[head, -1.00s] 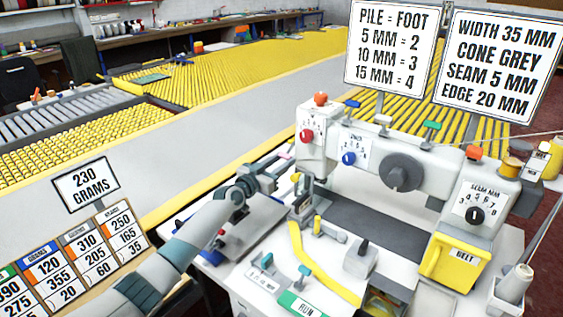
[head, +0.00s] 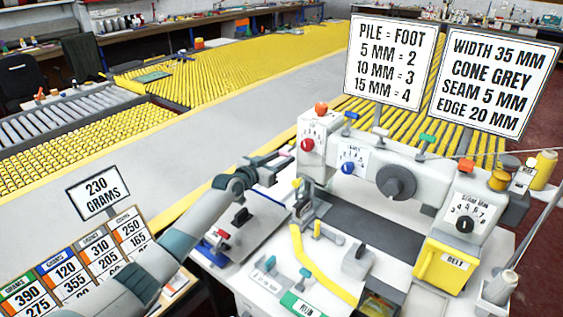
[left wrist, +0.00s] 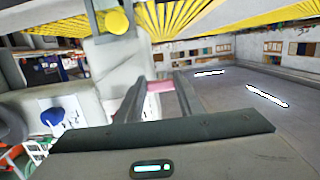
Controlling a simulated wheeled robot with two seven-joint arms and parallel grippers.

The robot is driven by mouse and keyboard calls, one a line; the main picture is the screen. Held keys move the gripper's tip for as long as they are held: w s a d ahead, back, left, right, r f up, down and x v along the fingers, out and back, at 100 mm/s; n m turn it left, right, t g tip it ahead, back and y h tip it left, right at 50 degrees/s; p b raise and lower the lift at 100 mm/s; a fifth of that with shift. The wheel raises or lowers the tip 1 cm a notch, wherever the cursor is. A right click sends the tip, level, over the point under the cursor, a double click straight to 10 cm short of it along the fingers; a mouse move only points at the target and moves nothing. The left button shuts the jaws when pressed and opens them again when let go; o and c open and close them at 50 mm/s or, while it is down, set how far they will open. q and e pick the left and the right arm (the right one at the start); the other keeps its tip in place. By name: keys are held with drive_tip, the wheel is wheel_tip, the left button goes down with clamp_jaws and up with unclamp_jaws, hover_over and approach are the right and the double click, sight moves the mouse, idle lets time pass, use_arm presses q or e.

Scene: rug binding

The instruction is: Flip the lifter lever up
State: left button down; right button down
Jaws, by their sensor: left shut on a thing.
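The sewing machine (head: 375,165) stands at the right of the head view. My left gripper (head: 287,156) is at the left side of its head, level with or a little below the red dial (head: 307,145). In the left wrist view my left gripper's (left wrist: 160,87) two fingers are closed on a small pink piece (left wrist: 158,86), which looks like the lifter lever's grip. The rest of the lever is hidden by the fingers and the machine head. My right gripper is not in view.
Below the machine head is the white table with a yellow guide strip (head: 320,265) and a green RUN label (head: 300,303). Two sign boards (head: 385,60) stand behind the machine.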

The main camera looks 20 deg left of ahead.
use_arm(q)
drive_tip(key=r, duration=0.2)
drive_tip(key=w+r+p, duration=0.1)
drive_tip(key=r, duration=0.2)
drive_tip(key=r+p, duration=0.1)
drive_tip(key=r, duration=0.1)
drive_tip(key=shift+w+d+r, duration=0.15)
drive_tip(key=shift+w+r, duration=0.1)
drive_tip(key=shift+w+r+g+p, duration=0.15)
drive_tip(key=shift+r+g+p, duration=0.2)
drive_tip(key=shift+g+p, duration=0.25)
drive_tip(key=c, duration=1.2)
unclamp_jaws()
drive_tip(key=shift+d, duration=0.1)
drive_tip(key=shift+f, duration=0.35)
drive_tip(key=shift+s+f, duration=0.1)
drive_tip(key=shift+s, duration=0.1)
